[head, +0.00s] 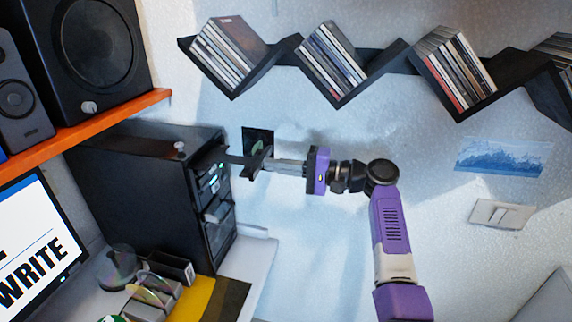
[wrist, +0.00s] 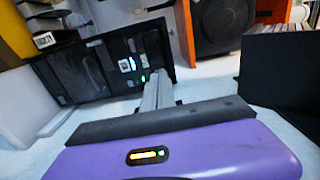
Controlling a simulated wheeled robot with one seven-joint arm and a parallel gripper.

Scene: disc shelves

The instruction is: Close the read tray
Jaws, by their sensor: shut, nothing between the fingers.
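The black computer tower (head: 135,185) stands on the desk at left in the head view, its front with drive slots and small lights facing right.
A grey part (head: 217,212) juts from the tower lower down. A monitor (head: 35,245) reads WRITE. An orange shelf (head: 90,122) carries speakers (head: 98,45). A zigzag black disc shelf (head: 290,50) hangs above my arm. Discs and boxes (head: 150,290) lie on the desk.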

